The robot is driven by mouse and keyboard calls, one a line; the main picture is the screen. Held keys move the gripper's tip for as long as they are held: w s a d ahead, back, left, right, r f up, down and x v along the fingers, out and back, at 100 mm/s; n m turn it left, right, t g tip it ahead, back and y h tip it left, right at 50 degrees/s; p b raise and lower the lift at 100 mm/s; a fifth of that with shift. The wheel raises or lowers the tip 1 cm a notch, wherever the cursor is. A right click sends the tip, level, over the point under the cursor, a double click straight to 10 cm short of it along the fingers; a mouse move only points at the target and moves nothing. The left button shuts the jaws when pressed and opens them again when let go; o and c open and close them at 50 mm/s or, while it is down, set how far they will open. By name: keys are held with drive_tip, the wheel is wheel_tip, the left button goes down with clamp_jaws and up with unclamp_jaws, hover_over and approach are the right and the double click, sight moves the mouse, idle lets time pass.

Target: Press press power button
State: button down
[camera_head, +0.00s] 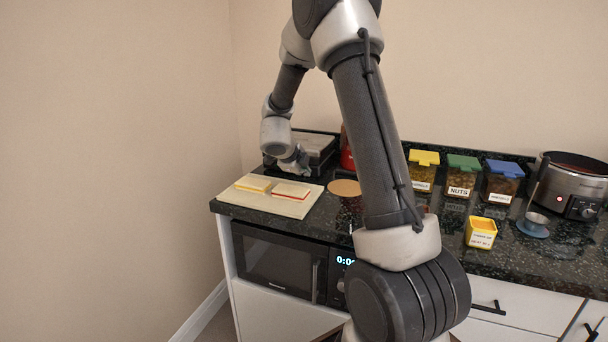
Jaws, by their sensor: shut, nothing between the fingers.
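A dark appliance with a grey top, which looks like a sandwich press (318,147), stands at the back left of the counter, partly hidden by my arm. My gripper (303,169) is at its front left side, shut and empty, pointing down and to the right. It is small in view, and I cannot tell whether it touches the press. No power button on the press can be made out.
A board (290,207) with two sandwiches lies in front of the press. A red object (346,152), a round tan mat (345,187), several lidded jars, a yellow container (481,233) and a cooker (574,187) stand rightward. A microwave (277,264) sits below.

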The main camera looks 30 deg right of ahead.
drive_tip(key=shift+v, duration=2.8)
drive_tip(key=shift+w, duration=0.1)
